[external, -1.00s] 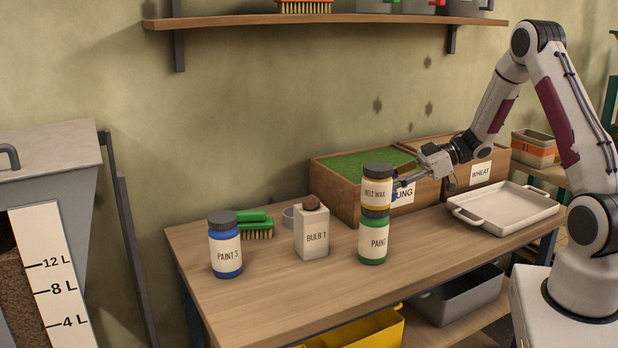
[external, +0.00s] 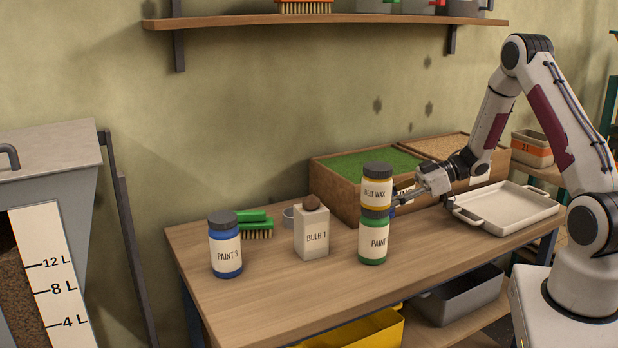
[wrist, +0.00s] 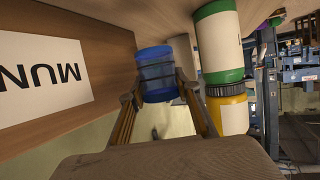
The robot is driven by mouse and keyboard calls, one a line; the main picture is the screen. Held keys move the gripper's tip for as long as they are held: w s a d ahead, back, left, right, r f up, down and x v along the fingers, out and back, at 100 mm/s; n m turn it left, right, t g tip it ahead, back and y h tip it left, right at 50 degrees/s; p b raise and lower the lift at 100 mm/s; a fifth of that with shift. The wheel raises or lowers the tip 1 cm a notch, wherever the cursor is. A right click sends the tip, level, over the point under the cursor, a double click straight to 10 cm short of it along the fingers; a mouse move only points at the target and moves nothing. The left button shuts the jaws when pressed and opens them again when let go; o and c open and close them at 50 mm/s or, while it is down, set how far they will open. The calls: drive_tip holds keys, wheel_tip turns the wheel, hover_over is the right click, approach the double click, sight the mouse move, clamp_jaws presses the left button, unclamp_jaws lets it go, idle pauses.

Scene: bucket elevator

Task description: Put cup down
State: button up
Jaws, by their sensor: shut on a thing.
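The blue cup (wrist: 155,72) is between the two fingers of my gripper (wrist: 161,88) in the wrist view, and the gripper is shut on it. In the external view my gripper (external: 402,200) reaches left, low over the table, behind the stacked jars. Only a sliver of the blue cup (external: 392,212) shows there. The wrist view is upside down, with the tabletop at its top. The cup is close to the tabletop; I cannot tell whether it touches.
A belt wax jar (external: 376,190) stands on a green paint jar (external: 373,240), close beside the cup. The mung crate (external: 335,190) is behind. The bulb box (external: 311,235), blue paint jar (external: 225,248) and green brush (external: 256,226) stand left. A white tray (external: 505,212) lies right.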

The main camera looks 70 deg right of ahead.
drive_tip(key=shift+f, duration=1.05)
drive_tip(key=shift+f, duration=0.1)
drive_tip(key=shift+f, duration=1.8)
drive_tip(key=shift+f, duration=0.15)
drive_tip(key=o, duration=1)
drive_tip(key=shift+o, duration=0.2)
drive_tip(key=shift+r, duration=0.2)
drive_tip(key=shift+s+d+r, duration=0.1)
drive_tip(key=shift+s, duration=0.05)
drive_tip(key=v, duration=1.1)
drive_tip(key=shift+s+d, duration=0.15)
drive_tip(key=shift+s, duration=0.15)
